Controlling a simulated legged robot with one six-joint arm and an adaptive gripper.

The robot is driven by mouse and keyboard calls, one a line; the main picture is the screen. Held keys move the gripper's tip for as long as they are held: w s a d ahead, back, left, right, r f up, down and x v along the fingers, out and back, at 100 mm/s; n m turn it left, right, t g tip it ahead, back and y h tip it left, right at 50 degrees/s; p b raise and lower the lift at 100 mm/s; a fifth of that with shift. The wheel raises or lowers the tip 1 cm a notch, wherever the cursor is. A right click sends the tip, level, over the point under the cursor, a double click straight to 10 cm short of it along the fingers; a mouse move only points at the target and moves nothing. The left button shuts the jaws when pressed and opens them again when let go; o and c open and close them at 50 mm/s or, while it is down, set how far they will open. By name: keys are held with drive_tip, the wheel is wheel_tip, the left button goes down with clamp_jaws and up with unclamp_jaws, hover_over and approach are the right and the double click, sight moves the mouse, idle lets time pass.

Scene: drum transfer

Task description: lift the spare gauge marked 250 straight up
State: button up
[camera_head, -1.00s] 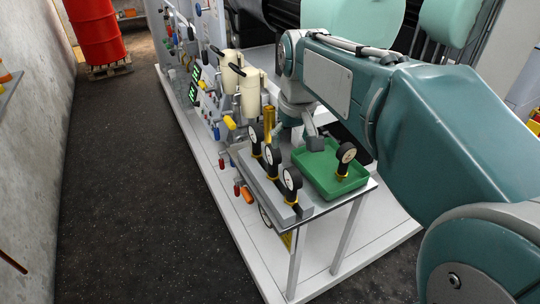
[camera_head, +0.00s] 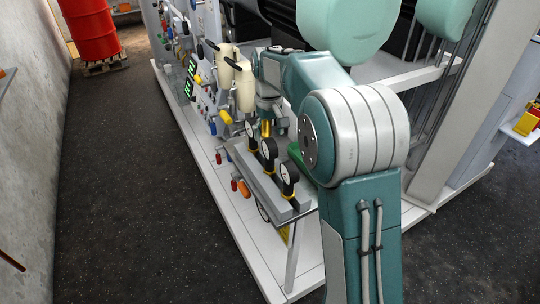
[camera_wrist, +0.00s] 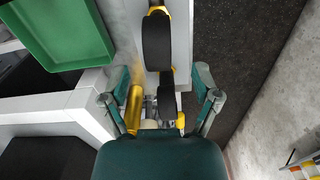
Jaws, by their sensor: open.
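Three dark gauges with white dials stand in a grey rack (camera_head: 262,180) on a small table: a far one (camera_head: 251,130), a middle one (camera_head: 268,149) and a near one (camera_head: 289,173). Their markings are too small to read, so I cannot tell which is 250. In the wrist view my gripper (camera_wrist: 160,76) is open and empty. A black gauge (camera_wrist: 167,97) shows edge-on between its fingers, apart from both, and another gauge (camera_wrist: 156,42) lies beyond the fingertips. In the head view my gripper is small beyond the far gauge, partly hidden by my arm.
A green tray (camera_wrist: 65,30) is beside the rack; my arm hides most of it in the head view. A yellow cylinder (camera_wrist: 134,108) is close to the left finger. Cream canisters (camera_head: 245,88) and a valve panel stand behind. A red drum (camera_head: 92,30) is far left.

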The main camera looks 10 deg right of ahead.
sight(269, 140)
wheel_tip(269, 140, down, 6)
drive_tip(key=shift+w+d+r, duration=0.1)
drive_tip(key=shift+w, duration=0.05)
drive_tip(key=shift+c, duration=0.3)
clamp_jaws()
